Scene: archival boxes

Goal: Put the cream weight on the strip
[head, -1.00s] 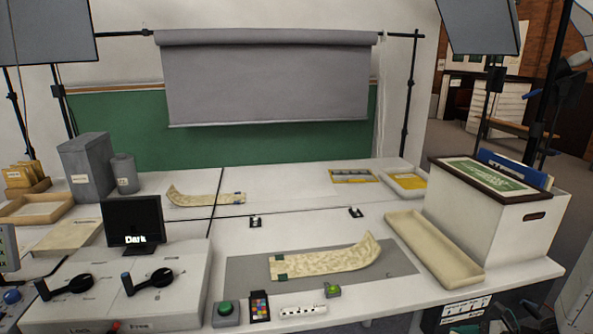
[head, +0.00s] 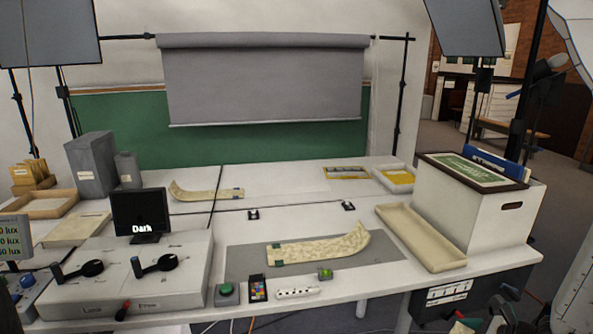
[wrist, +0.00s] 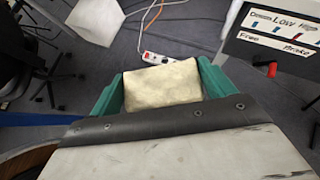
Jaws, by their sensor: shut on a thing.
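The cream weight (wrist: 160,84) is a pale block held between the teal fingers of my gripper (wrist: 162,72) in the wrist view. My gripper is shut on it, above the floor. The head view does not show the weight or the gripper. The strip (head: 318,248), cream with a mottled pattern, lies on a grey mat (head: 395,251) on the table in the head view. Its right end curls up. Small dark green pieces (head: 277,246) sit at its left end.
A shallow cream tray (head: 425,240) and a white box (head: 478,217) stand right of the mat. A green button (head: 227,290), colour card (head: 258,288) and white bar (head: 298,293) line the front edge. A second curled strip (head: 208,194) lies at the back left.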

